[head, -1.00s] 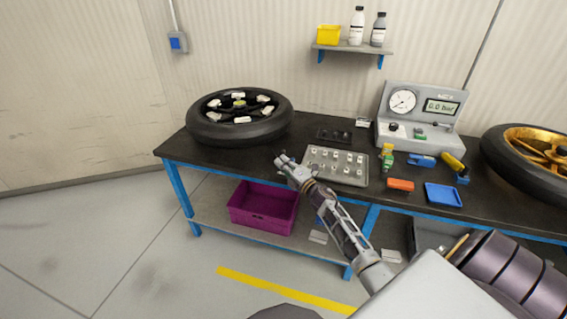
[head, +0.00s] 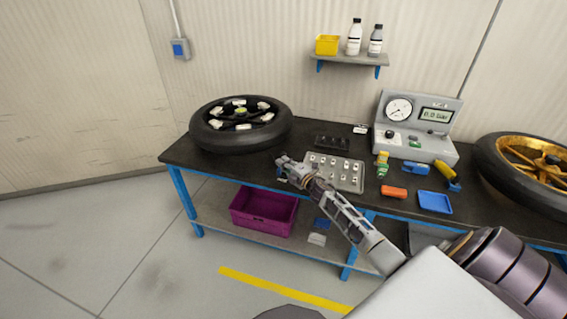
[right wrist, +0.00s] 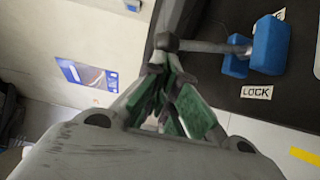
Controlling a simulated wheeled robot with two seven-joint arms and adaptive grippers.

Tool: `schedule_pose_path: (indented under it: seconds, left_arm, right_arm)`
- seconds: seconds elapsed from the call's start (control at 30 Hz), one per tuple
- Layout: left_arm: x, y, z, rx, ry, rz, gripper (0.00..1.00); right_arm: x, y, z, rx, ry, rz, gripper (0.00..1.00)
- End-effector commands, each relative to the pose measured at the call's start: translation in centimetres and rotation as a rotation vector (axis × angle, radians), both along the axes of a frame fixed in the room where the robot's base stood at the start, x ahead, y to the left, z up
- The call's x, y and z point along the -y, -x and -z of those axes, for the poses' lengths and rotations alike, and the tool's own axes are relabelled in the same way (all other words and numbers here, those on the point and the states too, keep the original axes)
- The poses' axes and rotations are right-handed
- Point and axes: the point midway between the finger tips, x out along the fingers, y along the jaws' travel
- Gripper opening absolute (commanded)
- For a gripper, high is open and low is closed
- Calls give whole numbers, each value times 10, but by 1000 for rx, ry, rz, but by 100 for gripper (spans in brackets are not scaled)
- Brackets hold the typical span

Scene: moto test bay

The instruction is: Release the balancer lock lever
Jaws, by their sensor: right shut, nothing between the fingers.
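The lock lever (right wrist: 205,46) shows in the right wrist view as a grey rod with a rounded end at left and a blue block (right wrist: 271,45) at right. A white LOCK label (right wrist: 257,92) lies on the dark surface beside it. My right gripper (right wrist: 168,78) has its green-padded fingers shut and empty, with the tips close to the rod's rounded end; I cannot tell whether they touch. In the head view my right gripper (head: 283,163) is at the workbench's front edge, left of the parts tray. I cannot make out the lever there. My left gripper is not in view.
The workbench (head: 215,165) carries a black-rimmed wheel (head: 240,143) at left, a tray of small parts (head: 350,187), a gauge console (head: 417,145) and a gold-rimmed wheel (head: 490,170) at right. A purple crate (head: 262,226) is on the lower shelf.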

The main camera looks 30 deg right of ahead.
Motion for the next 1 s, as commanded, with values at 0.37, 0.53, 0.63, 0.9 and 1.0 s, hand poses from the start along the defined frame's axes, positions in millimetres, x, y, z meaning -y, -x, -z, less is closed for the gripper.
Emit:
schedule_pose_path:
  seconds: [0.37, 0.53, 0.63, 0.9, 1.0]
  left_arm:
    - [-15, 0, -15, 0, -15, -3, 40]
    - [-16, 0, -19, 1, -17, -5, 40]
    - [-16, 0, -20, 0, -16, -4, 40]
    - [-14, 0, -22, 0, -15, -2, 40]
    - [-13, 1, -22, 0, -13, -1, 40]
  right_arm:
    - [11, -9, -10, -14, -19, 1, 0]
    - [17, -15, -14, -13, -18, 0, 0]
    - [21, -18, -16, -13, -18, 0, 0]
    - [31, -27, -19, -13, -18, 0, 0]
    - [34, -29, -20, -13, -18, 0, 0]
